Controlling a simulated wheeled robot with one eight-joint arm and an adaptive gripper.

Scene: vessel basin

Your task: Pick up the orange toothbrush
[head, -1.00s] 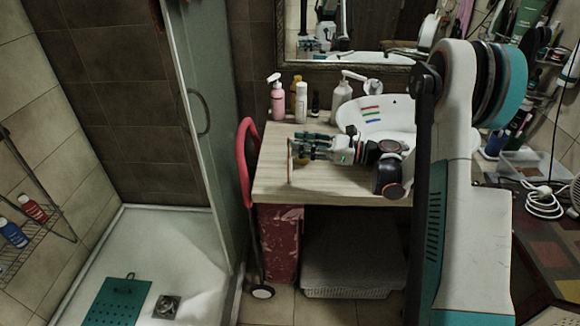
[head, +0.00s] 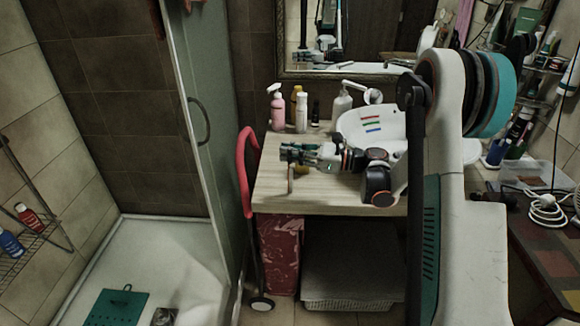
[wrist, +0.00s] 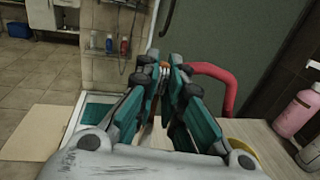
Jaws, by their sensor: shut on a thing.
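My gripper (head: 286,153) is above the left part of the wooden counter in the head view. It is shut on the orange toothbrush (head: 290,180), whose orange-brown length shows below the fingers. In the wrist view the teal-and-black fingers (wrist: 163,72) close together, with a bit of the orange toothbrush (wrist: 164,65) between their tips. The fingers hide much of the toothbrush. I cannot tell whether its lower end touches the counter.
Red, green and blue strips (head: 371,124) show at the white basin (head: 395,125). A red handle (head: 243,170) stands left of the counter.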

